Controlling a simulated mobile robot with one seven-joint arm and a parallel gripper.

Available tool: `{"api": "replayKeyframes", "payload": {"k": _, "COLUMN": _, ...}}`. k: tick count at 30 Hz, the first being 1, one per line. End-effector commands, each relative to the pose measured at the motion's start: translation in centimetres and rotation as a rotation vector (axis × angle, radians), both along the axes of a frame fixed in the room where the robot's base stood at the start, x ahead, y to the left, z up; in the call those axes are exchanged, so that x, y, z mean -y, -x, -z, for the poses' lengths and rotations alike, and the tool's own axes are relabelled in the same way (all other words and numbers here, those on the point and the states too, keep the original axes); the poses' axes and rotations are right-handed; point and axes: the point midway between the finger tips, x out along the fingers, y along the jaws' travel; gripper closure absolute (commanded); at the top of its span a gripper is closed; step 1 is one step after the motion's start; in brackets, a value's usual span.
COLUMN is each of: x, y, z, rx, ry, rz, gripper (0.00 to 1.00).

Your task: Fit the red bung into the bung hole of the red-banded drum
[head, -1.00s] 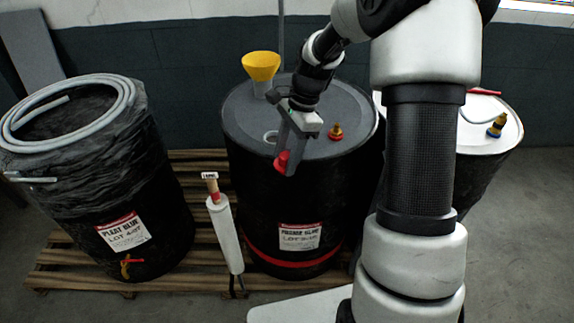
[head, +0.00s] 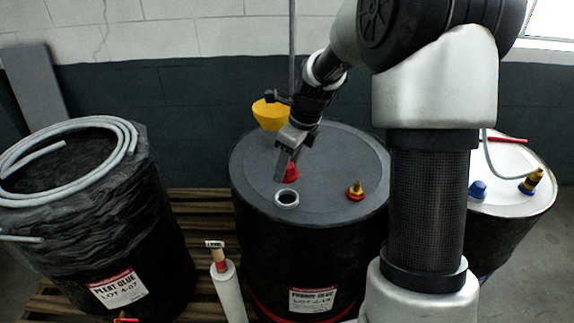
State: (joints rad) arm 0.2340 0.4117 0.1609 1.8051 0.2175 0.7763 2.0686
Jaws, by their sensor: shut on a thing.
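The red-banded drum (head: 335,150) stands in the middle of the head view, its grey lid facing up and its red band (head: 262,308) low on the side. The bung hole (head: 287,199) is an open, pale-rimmed ring near the front left of the lid. My gripper (head: 285,176) is shut on the red bung (head: 291,173), just behind the hole in the picture. The gripper's finger hides part of the bung. The bung is apart from the hole; its exact height over the lid I cannot tell.
A yellow funnel (head: 271,114) stands at the lid's back left, close to my gripper. A brass fitting with a red base (head: 355,191) is on the lid's right. A wrapped drum with a hose (head: 120,215) stands left, a white-topped drum (head: 500,205) right. A white roll (head: 229,292) stands in front.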

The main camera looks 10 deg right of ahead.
Motion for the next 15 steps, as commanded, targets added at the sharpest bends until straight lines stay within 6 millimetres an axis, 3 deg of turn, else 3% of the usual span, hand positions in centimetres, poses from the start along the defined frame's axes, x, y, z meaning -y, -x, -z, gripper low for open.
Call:
{"api": "replayKeyframes", "payload": {"k": 4, "x": -0.1, "y": 0.0, "z": -0.2, "rx": 0.002, "ry": -0.003, "rz": 0.009, "gripper": 0.74}}
{"api": "replayKeyframes", "payload": {"k": 15, "x": -0.1, "y": 0.0, "z": 2.9, "rx": 0.002, "ry": -0.002, "rz": 0.008, "gripper": 0.74}}
